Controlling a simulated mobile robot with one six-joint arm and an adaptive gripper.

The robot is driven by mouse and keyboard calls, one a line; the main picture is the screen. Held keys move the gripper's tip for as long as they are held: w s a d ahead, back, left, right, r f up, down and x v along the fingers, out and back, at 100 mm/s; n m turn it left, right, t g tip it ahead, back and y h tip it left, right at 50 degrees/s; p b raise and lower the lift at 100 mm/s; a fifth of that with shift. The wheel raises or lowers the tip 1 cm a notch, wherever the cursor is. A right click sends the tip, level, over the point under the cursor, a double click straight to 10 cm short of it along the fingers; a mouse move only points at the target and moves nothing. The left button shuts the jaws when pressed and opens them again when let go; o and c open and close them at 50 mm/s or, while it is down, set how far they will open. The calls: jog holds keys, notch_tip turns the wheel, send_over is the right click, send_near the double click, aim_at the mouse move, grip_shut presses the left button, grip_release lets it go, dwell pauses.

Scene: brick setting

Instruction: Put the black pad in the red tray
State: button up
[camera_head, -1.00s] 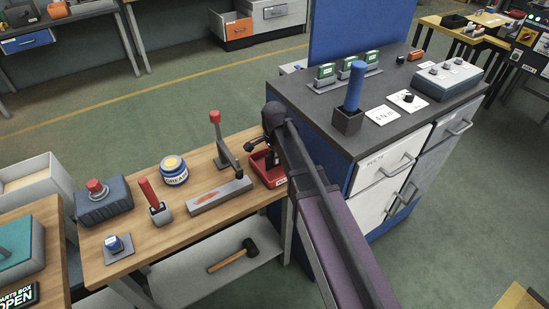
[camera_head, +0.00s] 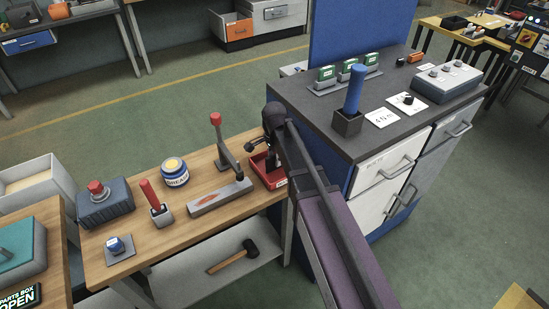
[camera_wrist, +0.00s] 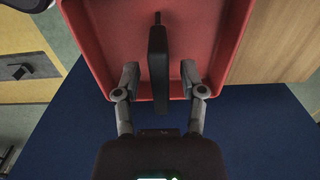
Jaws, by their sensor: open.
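The red tray (camera_head: 269,178) sits at the right end of the wooden bench, against the blue side of the cabinet. It fills the upper part of the wrist view (camera_wrist: 96,38). My gripper (camera_wrist: 160,80) is open, with one finger on each side of the pad and a gap to both. In the head view my gripper (camera_head: 270,150) is at the tray, and my wrist and arm hide the pad's details. I cannot tell whether the pad touches the tray floor.
A red-handled clamp (camera_head: 222,140) stands just left of the tray, with a grey block (camera_head: 220,197) before it. A grease tin (camera_head: 174,172) and a red-handled tool (camera_head: 154,199) are farther left. The cabinet (camera_head: 330,135) rises close on the right.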

aim_at(274, 155)
notch_tip(274, 155, up, 11)
jog(key=p, duration=1)
jog(key=shift+r+p, duration=0.15)
jog(key=shift+p, duration=0.2)
jog(key=shift+s+d, duration=0.1)
dwell(0.3)
